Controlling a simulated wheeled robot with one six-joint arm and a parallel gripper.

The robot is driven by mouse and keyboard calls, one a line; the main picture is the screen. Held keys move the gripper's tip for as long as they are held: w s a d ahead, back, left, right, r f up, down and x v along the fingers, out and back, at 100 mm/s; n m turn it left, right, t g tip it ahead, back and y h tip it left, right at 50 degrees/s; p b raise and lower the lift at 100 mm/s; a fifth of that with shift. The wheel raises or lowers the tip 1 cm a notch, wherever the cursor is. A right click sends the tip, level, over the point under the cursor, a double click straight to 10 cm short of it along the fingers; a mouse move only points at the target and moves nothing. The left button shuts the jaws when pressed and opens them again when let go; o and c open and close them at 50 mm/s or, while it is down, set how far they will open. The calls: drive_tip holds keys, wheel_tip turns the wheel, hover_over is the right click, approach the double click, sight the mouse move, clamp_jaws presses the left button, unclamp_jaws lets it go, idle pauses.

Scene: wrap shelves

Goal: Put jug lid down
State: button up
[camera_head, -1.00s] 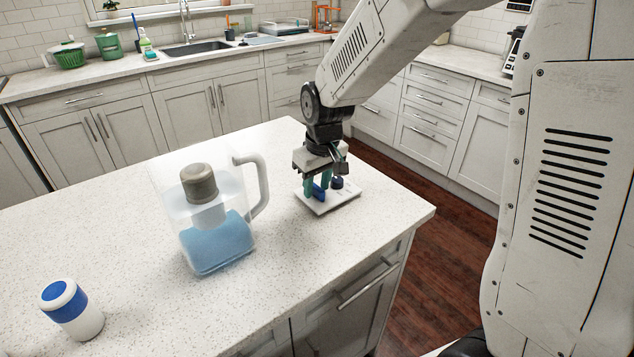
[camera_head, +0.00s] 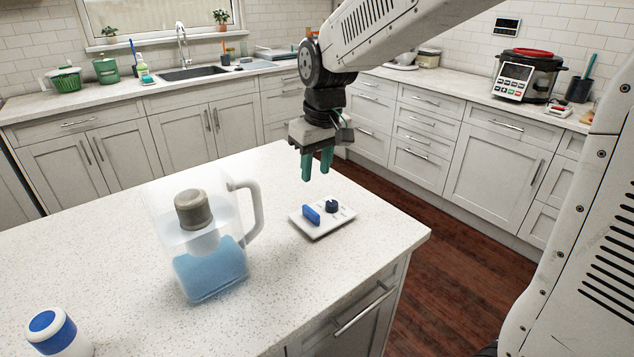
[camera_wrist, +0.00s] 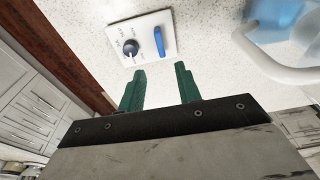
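The jug lid (camera_head: 337,221), a flat white plate with an upright blue handle and a dark round knob, lies flat on the island counter to the right of the jug. In the wrist view, the lid (camera_wrist: 146,29) lies beyond my fingertips. My gripper (camera_head: 316,172) is open and empty above the lid, clear of the blue handle. Its two green fingers (camera_wrist: 160,72) stand apart with nothing between them. The clear jug (camera_head: 207,266) holds blue water and a grey-brown filter, and its top is uncovered. In the wrist view, only part of the jug (camera_wrist: 281,28) shows.
A white and blue cup (camera_head: 51,333) stands at the counter's front left. The island counter (camera_head: 120,275) has free room around the jug and lid. Its right edge runs close to the lid. The sink (camera_head: 188,73) and a multicooker (camera_head: 528,75) are on the back counters.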

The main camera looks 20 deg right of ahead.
drive_tip(key=s+d+m, duration=0.1)
drive_tip(key=s+d, duration=0.2)
drive_tip(key=s, duration=1)
drive_tip(key=s+d+r+m, duration=0.1)
drive_tip(key=s+d+m, duration=0.1)
drive_tip(key=s, duration=1.2)
drive_tip(key=shift+d+r+m+g+h, duration=0.25)
drive_tip(key=shift+d+m+g+h, duration=0.05)
drive_tip(key=shift+d, duration=0.15)
